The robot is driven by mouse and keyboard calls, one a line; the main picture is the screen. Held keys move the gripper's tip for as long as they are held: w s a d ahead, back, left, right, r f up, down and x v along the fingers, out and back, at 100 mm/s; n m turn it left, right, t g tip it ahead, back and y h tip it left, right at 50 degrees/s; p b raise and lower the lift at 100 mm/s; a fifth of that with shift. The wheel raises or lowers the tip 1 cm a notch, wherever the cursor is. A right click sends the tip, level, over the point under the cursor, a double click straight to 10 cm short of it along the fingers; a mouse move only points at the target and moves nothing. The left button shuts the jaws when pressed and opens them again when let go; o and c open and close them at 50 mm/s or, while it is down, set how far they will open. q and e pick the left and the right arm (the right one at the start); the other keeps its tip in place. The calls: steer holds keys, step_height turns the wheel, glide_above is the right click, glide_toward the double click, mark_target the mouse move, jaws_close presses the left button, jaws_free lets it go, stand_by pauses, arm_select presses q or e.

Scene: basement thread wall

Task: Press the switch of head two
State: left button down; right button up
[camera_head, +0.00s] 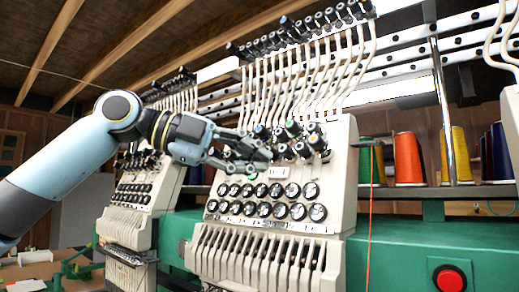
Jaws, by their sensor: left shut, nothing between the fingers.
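A cream embroidery head (338,170) fills the middle of the view, with rows of black-and-white round dials on its front. A small white switch-like plate (278,173) sits above the dials, with a small green spot to its left. I cannot read a number on the head. My left gripper (265,160) comes in from the left and is shut and empty. Its fingertips are in front of the head, just above and left of the white plate. I cannot tell whether they touch the head. The gripper hides part of the panel behind it. My right gripper is not in view.
Another cream head (135,215) stands to the left, behind my arm. Dark tension knobs (300,140) stick out above the white plate. Thread cones, including an orange one (408,158), stand at the right. A red button (449,279) is on the green beam (410,245).

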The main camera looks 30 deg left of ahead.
mark_target(278, 172)
arm_select(q)
steer(key=shift+w+f+p, duration=0.15)
steer(key=shift+w+f, duration=0.1)
steer(key=shift+w, duration=0.25)
steer(key=shift+w+f+p, duration=0.15)
steer(key=shift+w+f, duration=0.05)
steer(key=shift+w, duration=0.3)
